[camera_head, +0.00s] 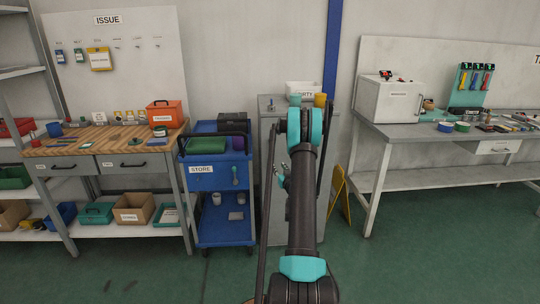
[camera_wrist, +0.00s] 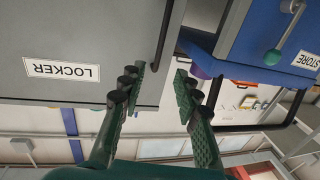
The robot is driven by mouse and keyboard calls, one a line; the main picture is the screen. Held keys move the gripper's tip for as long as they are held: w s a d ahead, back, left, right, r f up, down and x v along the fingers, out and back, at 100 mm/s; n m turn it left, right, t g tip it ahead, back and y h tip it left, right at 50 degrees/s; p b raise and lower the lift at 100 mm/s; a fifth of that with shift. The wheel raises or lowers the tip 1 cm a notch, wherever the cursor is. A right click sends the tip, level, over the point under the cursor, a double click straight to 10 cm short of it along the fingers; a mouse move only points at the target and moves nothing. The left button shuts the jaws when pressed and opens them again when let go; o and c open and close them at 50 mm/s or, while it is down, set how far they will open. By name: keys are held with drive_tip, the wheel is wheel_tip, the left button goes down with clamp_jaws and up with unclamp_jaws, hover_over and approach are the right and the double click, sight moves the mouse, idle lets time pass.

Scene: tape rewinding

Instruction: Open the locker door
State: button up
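The grey locker door fills the upper left of the wrist view, with an upside-down white LOCKER label (camera_wrist: 62,69) on it. I cannot tell whether a finger touches the door. In the head view the grey locker (camera_head: 268,115) stands behind my arm, which hides much of it. The gripper shows there only as small parts (camera_head: 283,175).
A blue STORE cart (camera_head: 222,179) stands close left of the locker; it also shows in the wrist view (camera_wrist: 262,35). A white bin (camera_head: 301,88) and a yellow cup (camera_head: 320,100) are on the locker. A yellow floor sign (camera_head: 340,190) and workbench (camera_head: 440,131) are right.

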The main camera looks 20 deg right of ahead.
sight(270, 154)
drive_tip(key=w, duration=0.5)
drive_tip(key=w+d, duration=0.1)
drive_tip(key=w, duration=1.1)
drive_tip(key=shift+d, duration=0.15)
drive_tip(key=shift+s, duration=0.1)
clamp_jaws()
